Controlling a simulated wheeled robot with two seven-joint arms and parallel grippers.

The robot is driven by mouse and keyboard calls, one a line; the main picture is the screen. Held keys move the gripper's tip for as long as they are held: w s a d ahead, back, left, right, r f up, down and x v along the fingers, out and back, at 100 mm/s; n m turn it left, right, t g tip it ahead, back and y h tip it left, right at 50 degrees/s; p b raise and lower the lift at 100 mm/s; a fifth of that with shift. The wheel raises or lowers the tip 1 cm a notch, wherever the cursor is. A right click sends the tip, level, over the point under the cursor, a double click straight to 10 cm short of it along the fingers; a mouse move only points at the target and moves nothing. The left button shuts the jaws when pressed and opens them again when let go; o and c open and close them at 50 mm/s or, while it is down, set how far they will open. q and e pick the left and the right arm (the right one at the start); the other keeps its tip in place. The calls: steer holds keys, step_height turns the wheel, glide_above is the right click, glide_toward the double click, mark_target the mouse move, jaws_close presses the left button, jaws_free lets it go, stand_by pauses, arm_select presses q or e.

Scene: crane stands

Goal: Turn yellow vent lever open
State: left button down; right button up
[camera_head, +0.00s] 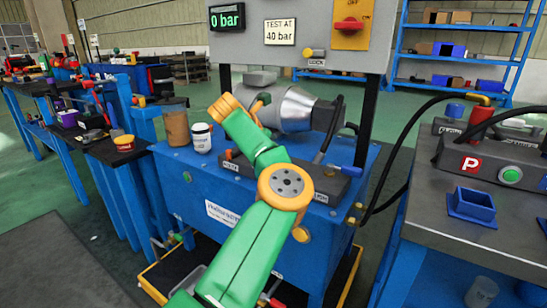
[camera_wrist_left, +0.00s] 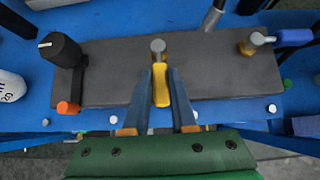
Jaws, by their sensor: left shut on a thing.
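The yellow vent lever (camera_wrist_left: 160,86) shows in the left wrist view. It runs from a round silver pivot on a dark grey valve block (camera_wrist_left: 212,75) toward my gripper, about square to the block's long side. My left gripper (camera_wrist_left: 162,90) has its blue fingers on either side of the lever and is shut on it. In the head view my green and orange left arm reaches across the blue pump bench (camera_head: 190,190) and hides the gripper and the lever. The block's end (camera_head: 335,185) shows beside the arm. My right gripper is in neither view.
On the block are a black knob (camera_wrist_left: 62,50), an orange piece (camera_wrist_left: 68,107) and a blue lever (camera_wrist_left: 294,37). A panel with a "0 bar" display (camera_head: 227,17) stands behind. A white jar (camera_head: 201,138) and brown container (camera_head: 176,128) stand left of my arm.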

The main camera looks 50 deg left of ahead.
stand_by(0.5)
arm_select(q)
steer(key=c, duration=0.7)
jaws_free()
steer(key=v, duration=0.7)
steer(key=shift+a, duration=0.1)
steer(key=shift+s, duration=0.1)
